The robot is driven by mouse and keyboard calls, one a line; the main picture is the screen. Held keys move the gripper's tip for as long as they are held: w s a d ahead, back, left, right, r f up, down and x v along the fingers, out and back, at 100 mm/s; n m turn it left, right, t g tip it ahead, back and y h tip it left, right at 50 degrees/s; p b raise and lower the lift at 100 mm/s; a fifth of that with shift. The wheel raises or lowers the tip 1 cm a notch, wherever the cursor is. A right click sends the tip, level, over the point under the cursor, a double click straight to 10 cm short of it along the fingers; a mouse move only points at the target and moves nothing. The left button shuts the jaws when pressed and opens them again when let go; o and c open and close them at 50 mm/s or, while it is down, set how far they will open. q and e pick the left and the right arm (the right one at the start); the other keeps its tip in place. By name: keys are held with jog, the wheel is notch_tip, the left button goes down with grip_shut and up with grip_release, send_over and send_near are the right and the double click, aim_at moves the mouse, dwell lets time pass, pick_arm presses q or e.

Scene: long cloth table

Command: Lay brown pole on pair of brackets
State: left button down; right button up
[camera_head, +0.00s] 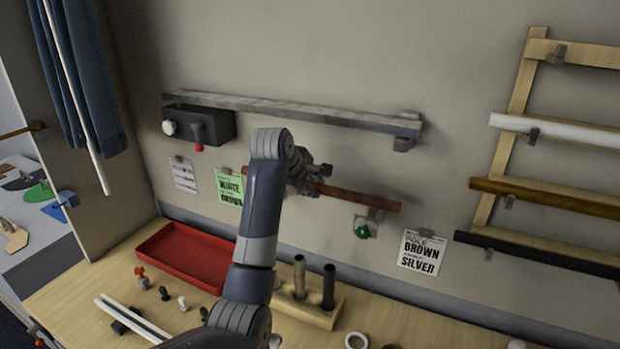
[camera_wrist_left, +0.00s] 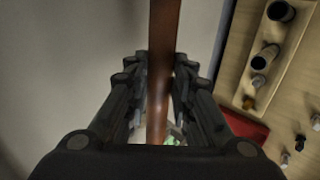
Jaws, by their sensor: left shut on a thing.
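A brown pole (camera_head: 358,198) runs along the wall below the grey rail, its right end a little lower than its left. My left gripper (camera_head: 308,180) is shut on it near its middle, partly hidden by my own arm. In the left wrist view the pole (camera_wrist_left: 160,75) passes between the fingers of the gripper (camera_wrist_left: 160,95). A small bracket (camera_head: 372,213) shows at the pole's right part, and another small grey piece (camera_head: 226,170) shows near its left end. I cannot tell whether the pole touches either. My right gripper is not in view.
A grey rail (camera_head: 290,108) is above, with a dark box (camera_head: 215,125) at its left. A green knob (camera_head: 362,228) and paper notes (camera_head: 422,252) are on the wall. A rack (camera_head: 515,115) holds poles at right. A red tray (camera_head: 180,255) and upright tubes (camera_head: 328,285) stand below.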

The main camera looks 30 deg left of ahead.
pick_arm(q)
jog(key=shift+f+b, duration=0.4)
jog(key=shift+f, duration=1.7)
jog(key=c, duration=1.3)
grip_release()
jog(key=v, duration=1.2)
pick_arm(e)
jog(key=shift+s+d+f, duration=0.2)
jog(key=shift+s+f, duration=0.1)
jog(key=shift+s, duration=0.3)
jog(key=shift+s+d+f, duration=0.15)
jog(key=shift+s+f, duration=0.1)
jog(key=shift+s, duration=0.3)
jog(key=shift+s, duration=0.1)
